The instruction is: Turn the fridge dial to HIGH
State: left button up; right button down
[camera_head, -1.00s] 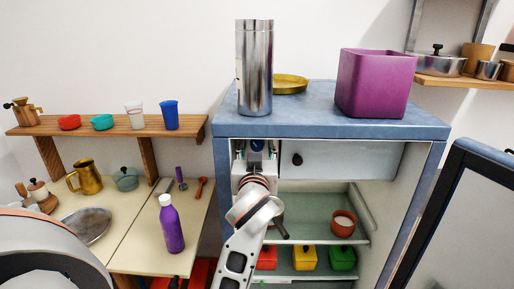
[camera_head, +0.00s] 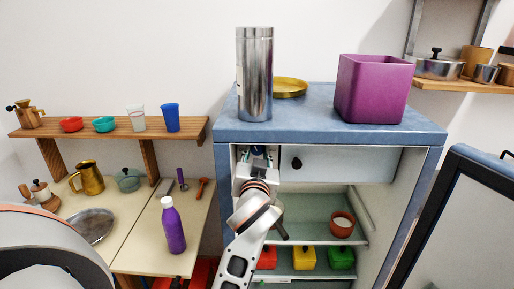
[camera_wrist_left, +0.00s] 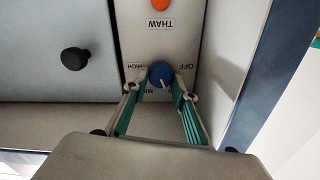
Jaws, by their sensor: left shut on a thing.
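The fridge dial (camera_wrist_left: 160,72) is a round blue knob on a pale panel in the left wrist view. The labels HIGH (camera_wrist_left: 148,66) and OFF (camera_wrist_left: 187,66) lie on either side of it, with a partly hidden label below. A pale pointer mark shows on its lower right and faces away from HIGH. My left gripper (camera_wrist_left: 158,86) has its teal-padded fingers on both sides of the dial, shut on it. In the head view the left gripper (camera_head: 257,161) reaches into the upper left of the fridge (camera_head: 330,131). The right gripper is not in view.
An orange button (camera_wrist_left: 160,4) and the THAW label are on the same panel. A freezer door with a dark knob (camera_head: 296,163) is beside the panel. The fridge door (camera_head: 460,230) stands open at right. A steel canister (camera_head: 254,75) and purple bin (camera_head: 373,90) stand on top.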

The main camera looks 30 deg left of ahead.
pick_arm(q)
jog(key=m+p, duration=0.1)
jog(key=m, duration=0.1)
jog(key=shift+m, duration=1.3)
jog(key=m, duration=0.6)
jog(key=shift+w+d, duration=0.1)
jog(key=m, duration=0.6)
jog(key=shift+f+m, duration=0.1)
jog(key=shift+m, duration=0.2)
jog(key=m, duration=0.6)
jog(key=shift+m, duration=0.3)
jog(key=shift+f+m, duration=0.1)
jog(key=shift+m, duration=0.7)
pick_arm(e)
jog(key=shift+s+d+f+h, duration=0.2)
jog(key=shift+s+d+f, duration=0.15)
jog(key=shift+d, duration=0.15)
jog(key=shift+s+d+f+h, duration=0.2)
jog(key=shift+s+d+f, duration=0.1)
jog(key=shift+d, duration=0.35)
